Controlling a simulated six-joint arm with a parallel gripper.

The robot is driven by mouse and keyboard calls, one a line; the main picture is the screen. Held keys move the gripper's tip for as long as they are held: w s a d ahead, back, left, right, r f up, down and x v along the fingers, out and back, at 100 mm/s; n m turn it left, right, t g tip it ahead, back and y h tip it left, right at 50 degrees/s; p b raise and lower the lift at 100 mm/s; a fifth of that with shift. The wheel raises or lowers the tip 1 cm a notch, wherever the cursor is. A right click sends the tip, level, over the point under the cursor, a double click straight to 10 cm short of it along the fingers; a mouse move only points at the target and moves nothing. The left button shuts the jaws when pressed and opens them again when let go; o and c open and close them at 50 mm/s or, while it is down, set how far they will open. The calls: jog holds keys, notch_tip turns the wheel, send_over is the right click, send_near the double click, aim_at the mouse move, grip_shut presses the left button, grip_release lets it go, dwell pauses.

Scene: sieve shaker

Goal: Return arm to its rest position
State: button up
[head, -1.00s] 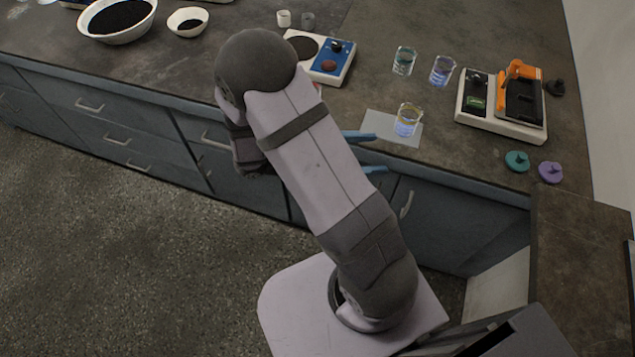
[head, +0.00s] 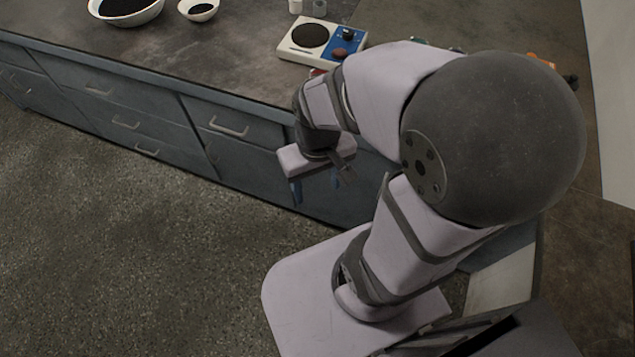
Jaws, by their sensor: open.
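My arm is folded, with its large dark elbow high at the right of the head view. My gripper (head: 314,188) hangs at the arm's end with its blue fingers pointing down. It is open and nothing shows between the fingers. It is in front of the drawers, off the edge of the bench (head: 215,60), apart from everything on it. My arm hides most of the bench's right part.
A blue and white hot plate device (head: 322,40) stands near the bench edge behind my arm. A large white bowl (head: 125,14) and a small bowl (head: 198,10), both with dark contents, stand at the back left. The floor (head: 130,250) at left is clear.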

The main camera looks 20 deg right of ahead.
notch_tip(320, 180, up, 9)
jog(key=p, duration=0.8)
jog(key=shift+f+p, duration=0.2)
jog(key=shift+p, duration=0.15)
dwell(0.4)
